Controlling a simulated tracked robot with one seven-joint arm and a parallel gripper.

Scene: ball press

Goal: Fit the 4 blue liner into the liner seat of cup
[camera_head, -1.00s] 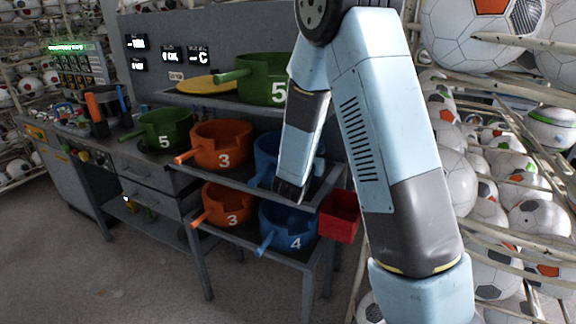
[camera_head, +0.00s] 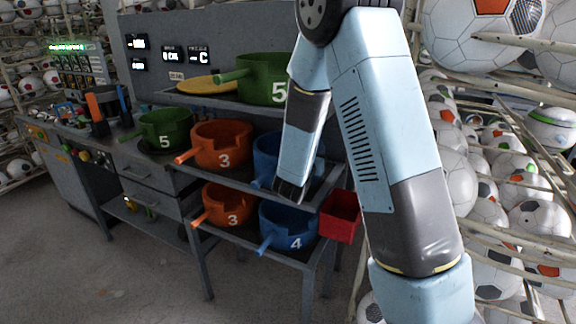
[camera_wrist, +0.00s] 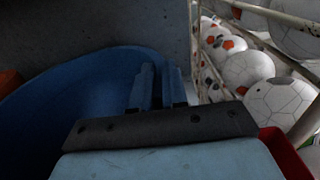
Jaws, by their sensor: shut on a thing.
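A blue round vessel (camera_head: 265,150), which I take for the blue liner, is on the middle shelf, partly hidden behind my arm; its number does not show. In the wrist view its broad curved blue wall (camera_wrist: 60,100) fills the left and reaches to the fingers. My gripper (camera_head: 290,192) points down at its right front side, and in the wrist view the fingers (camera_wrist: 158,85) are close together, shut on its wall; the exact contact is hard to see. A blue cup (camera_head: 287,224) marked 4, with a notch and handle, stands upright on the lower shelf, below the gripper.
Orange vessels marked 3 stand left on the middle (camera_head: 221,145) and lower (camera_head: 228,206) shelves. Green vessels marked 5 stand on the top shelf (camera_head: 262,78) and counter (camera_head: 165,130). A red bin (camera_head: 340,216) hangs at the right. Ball racks (camera_head: 505,205) crowd the right; the floor (camera_head: 120,270) is clear.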

